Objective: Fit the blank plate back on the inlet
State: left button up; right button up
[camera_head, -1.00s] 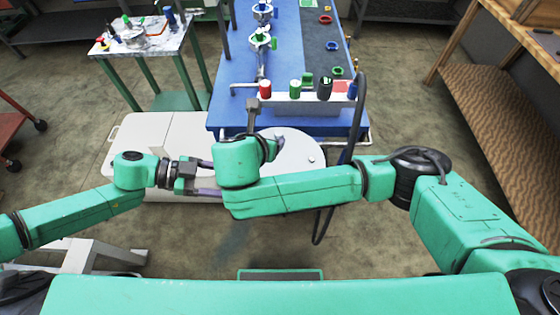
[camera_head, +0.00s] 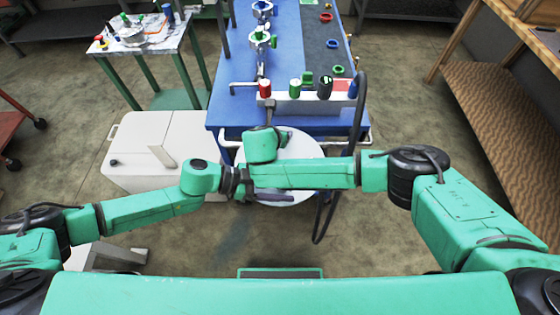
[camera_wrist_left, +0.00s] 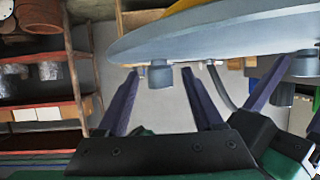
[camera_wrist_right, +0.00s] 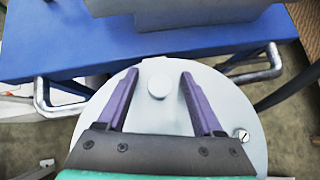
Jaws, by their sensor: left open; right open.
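A pale grey disc (camera_head: 312,176) lies before the blue bench, partly covered by my right arm. The right wrist view shows its top (camera_wrist_right: 220,105), with a short round knob (camera_wrist_right: 158,82) and a slotted screw (camera_wrist_right: 240,133). My open right gripper (camera_wrist_right: 158,75) has its fingers on either side of the knob in that view; contact is unclear. My left gripper (camera_head: 275,197) is open near the disc's front side. The left wrist view shows a disc edge-on (camera_wrist_left: 225,35) above its empty fingers (camera_wrist_left: 160,71), with a stub (camera_wrist_left: 160,75) underneath. I cannot tell blank plate from inlet.
The blue bench (camera_head: 230,115) stands close behind the disc, with a control panel (camera_head: 310,106) and a hanging black cable (camera_head: 357,120). A white box (camera_head: 135,135) stands to the left. A small side table (camera_head: 165,45) is at the back left. My forearms are close together.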

pick_arm(q)
grip_shut()
pick_arm(e)
grip_shut()
dwell(0.9)
